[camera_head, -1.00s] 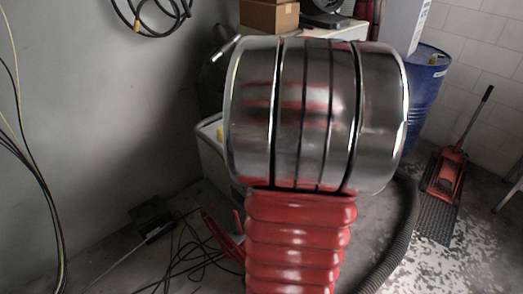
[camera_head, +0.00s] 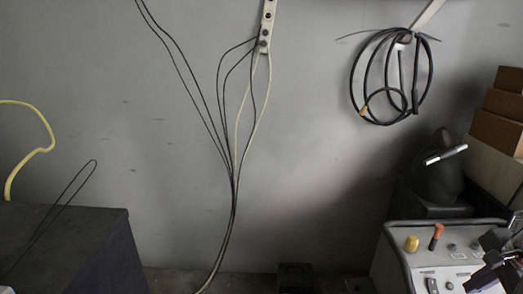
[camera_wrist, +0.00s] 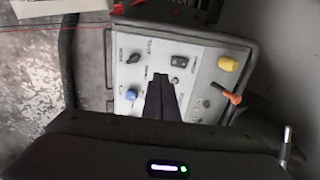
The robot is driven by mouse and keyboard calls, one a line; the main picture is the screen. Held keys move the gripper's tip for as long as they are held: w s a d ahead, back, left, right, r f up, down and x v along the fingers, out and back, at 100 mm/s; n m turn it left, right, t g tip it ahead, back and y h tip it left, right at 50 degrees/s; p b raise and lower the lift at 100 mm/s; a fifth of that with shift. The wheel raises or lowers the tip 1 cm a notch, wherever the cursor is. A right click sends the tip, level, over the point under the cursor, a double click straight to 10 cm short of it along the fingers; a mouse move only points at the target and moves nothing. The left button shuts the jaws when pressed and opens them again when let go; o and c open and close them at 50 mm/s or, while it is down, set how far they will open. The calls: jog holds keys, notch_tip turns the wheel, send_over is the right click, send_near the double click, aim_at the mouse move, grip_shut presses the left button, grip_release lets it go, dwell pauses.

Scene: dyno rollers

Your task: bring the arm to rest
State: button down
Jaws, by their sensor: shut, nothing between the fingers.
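My gripper (camera_wrist: 159,80) shows in the wrist view as dark fingers held together at the middle, with nothing between them. It is in front of a light grey control panel (camera_wrist: 205,60) with a yellow knob (camera_wrist: 228,63), an orange lever (camera_wrist: 232,97) and a blue knob (camera_wrist: 131,94). I cannot tell how far the fingertips are from the panel. In the head view, dark parts that look like my arm show at the lower right edge, beside the same control box (camera_head: 397,262). Most of the arm is out of that view.
A dark box (camera_head: 75,245) stands at the lower left. Cables (camera_head: 233,180) hang from a wall strip (camera_head: 267,25), and a coiled black hose (camera_head: 417,75) hangs right of them. Cardboard boxes (camera_head: 497,130) are stacked at the right edge. The wall between is bare.

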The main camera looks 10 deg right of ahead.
jog(key=w+a+r+n, duration=0.25)
jog(key=a+n, duration=0.25)
jog(key=a, duration=0.6)
jog(key=w+a+r+n, duration=0.1)
jog(key=w+a+n, duration=0.3)
jog(key=a, duration=0.7)
jog(key=s+a+n, duration=0.3)
jog(key=a+n, duration=0.2)
jog(key=a, duration=0.4)
jog(key=s+a+n+t, duration=0.1)
jog(key=s+a+n, duration=0.2)
jog(key=a+n, duration=0.3)
jog(key=shift+s+a+f+t+y, duration=0.2)
jog(key=shift+a+t+y, duration=0.15)
jog(key=shift+a, duration=1.15)
